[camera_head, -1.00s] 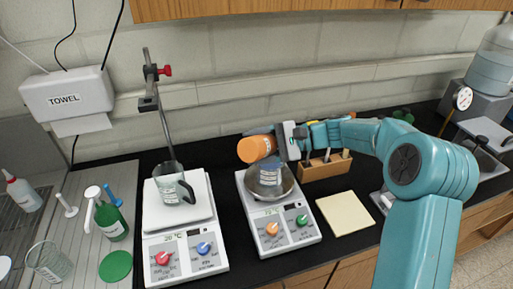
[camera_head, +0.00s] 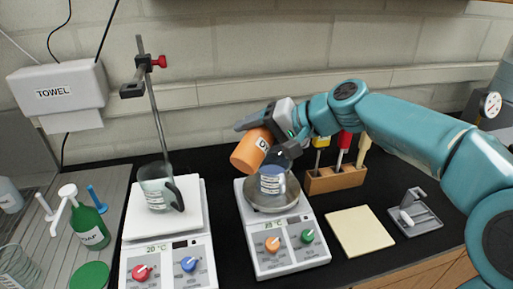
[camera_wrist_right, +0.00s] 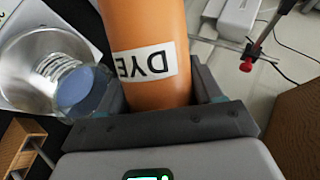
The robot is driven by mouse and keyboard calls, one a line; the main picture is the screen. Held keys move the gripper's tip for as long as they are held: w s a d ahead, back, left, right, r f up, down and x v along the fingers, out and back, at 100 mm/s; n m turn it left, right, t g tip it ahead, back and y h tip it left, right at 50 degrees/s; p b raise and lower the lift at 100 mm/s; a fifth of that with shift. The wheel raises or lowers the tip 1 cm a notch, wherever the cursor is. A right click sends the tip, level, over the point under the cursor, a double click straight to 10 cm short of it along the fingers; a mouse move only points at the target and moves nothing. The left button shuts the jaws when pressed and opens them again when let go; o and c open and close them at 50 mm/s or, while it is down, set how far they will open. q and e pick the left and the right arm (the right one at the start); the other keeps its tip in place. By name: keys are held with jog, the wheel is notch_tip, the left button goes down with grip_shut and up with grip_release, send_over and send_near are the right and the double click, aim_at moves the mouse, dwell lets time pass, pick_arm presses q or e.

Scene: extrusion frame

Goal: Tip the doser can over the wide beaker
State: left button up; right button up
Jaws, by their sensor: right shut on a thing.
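The orange doser can (camera_head: 247,155), labelled DYE, is held in my right gripper (camera_head: 270,135). It is tilted, with its far end pointing down and left. In the right wrist view the can (camera_wrist_right: 140,25) sits between the two dark fingers (camera_wrist_right: 158,98). A glass vessel of blue liquid (camera_head: 271,183) stands on the right hotplate, just below and right of the can; it also shows in the wrist view (camera_wrist_right: 75,88). A clear glass beaker (camera_head: 155,191) stands on the left hotplate. No stream from the can shows. My left gripper is out of view.
The right hotplate (camera_head: 290,256) and left hotplate (camera_head: 137,240) stand side by side. A clamp stand (camera_head: 154,105) rises behind the left one. A wooden tool rack (camera_head: 336,179), a yellow pad (camera_head: 359,231) and a green soap bottle (camera_head: 88,228) are nearby.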

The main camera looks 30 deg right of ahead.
jog(key=w+d+r+n+t+h+b, duration=0.1)
jog(key=n+h, duration=0.1)
jog(key=d+r+n+t+h+b, duration=0.2)
jog(key=w+d+r+n+t+h+b, duration=0.1)
jog(key=r+n, duration=0.1)
jog(key=shift+w+d+r+n+t+h+b, duration=0.2)
jog(key=shift+w+d+n+t+h+b, duration=0.1)
jog(key=shift+h+b, duration=0.1)
jog(key=shift+w+d+r+n+t+h+b, duration=0.3)
jog(key=shift+w+d+r+n+t+b, duration=0.15)
jog(key=shift+r+n, duration=0.2)
jog(key=shift+s, duration=0.15)
